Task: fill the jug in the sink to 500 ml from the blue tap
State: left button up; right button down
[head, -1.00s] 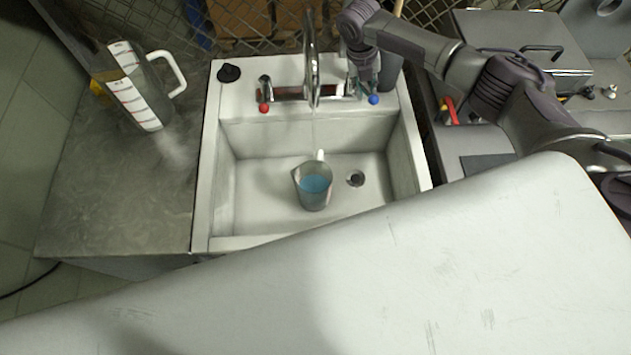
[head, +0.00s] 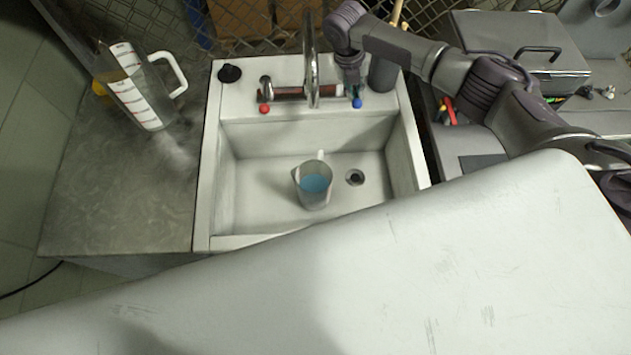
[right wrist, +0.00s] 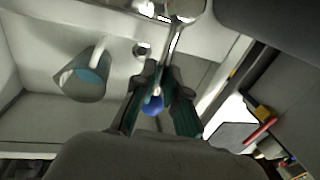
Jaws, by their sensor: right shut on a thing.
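The grey see-through jug (head: 313,192) stands upright in the white sink, under the spout, with blue liquid in its lower part. It also shows in the right wrist view (right wrist: 82,88). I cannot read a level on it. The blue tap (head: 357,103) is at the right of the faucet bar; its blue knob shows between my fingers in the right wrist view (right wrist: 153,104). My right gripper (head: 352,88) is shut on the blue tap's handle. No stream shows below the spout (head: 313,70) now. My left gripper is out of view.
The sink (head: 265,198) has a drain (head: 355,177) right of the jug. The red tap (head: 264,108) is at the left. A large marked pitcher (head: 140,95) stands on the left counter. A dark cylinder (head: 383,75) stands close right of my gripper.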

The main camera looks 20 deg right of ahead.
jog(key=shift+s+f, duration=0.1)
jog(key=shift+f, duration=0.05)
jog(key=c, duration=1.1)
grip_release()
jog(key=shift+c, duration=0.2)
notch_tip(320, 180, up, 18)
jog(key=a+p, duration=0.2)
jog(key=p, duration=0.5)
jog(key=shift+w+a, duration=0.2)
jog(key=shift+w, duration=0.1)
jog(key=shift+f, duration=0.1)
